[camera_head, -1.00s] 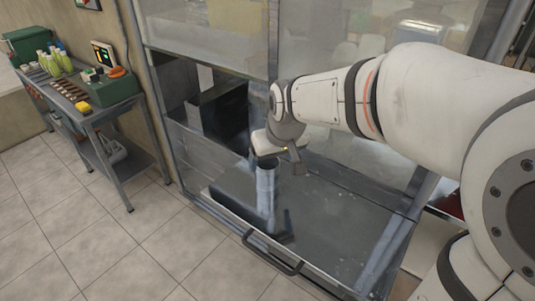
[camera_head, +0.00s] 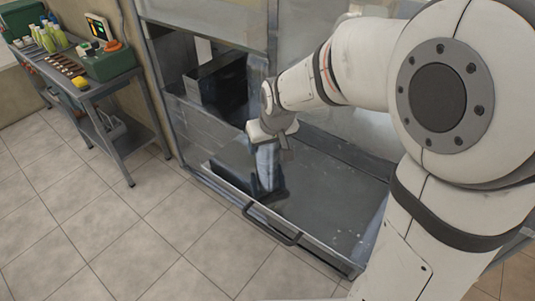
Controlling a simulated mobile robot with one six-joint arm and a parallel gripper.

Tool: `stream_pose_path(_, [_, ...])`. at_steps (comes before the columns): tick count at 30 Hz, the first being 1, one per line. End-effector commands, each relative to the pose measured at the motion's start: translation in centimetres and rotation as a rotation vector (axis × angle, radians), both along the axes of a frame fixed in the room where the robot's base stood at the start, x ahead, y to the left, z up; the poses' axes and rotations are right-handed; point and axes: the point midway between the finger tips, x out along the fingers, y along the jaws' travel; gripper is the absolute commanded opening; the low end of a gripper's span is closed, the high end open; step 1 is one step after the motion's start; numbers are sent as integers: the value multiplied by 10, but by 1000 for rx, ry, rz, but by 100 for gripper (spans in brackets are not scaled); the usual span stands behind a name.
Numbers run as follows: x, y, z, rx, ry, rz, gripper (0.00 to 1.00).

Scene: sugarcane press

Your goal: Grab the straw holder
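My gripper (camera_head: 272,142) reaches into the open-fronted metal cabinet and points down. A pale grey upright cylinder (camera_head: 266,168), which looks like the straw holder, stands on the cabinet floor. The gripper is right over its upper part and hides its top. One dark finger shows to the right of the cylinder's top. I cannot tell whether the fingers touch it or how far apart they are.
A dark box (camera_head: 217,85) sits on a ledge in the cabinet behind. The cabinet has a front handle (camera_head: 270,226) and a clear grey floor (camera_head: 325,190) to the right. A side table (camera_head: 135,115) with bottles stands at left. The tiled floor is free.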

Motion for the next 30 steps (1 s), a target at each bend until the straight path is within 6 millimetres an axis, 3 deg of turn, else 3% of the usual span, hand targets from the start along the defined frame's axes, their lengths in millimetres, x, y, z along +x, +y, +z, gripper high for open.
stream_pose_path(15, [0, -1, 0, 0, 0, -1, 20])
stream_pose_path(23, [1, -1, 4, 1, -3, -1, 20])
stream_pose_path(30, [2, -1, 42, 2, -8, -3, 20])
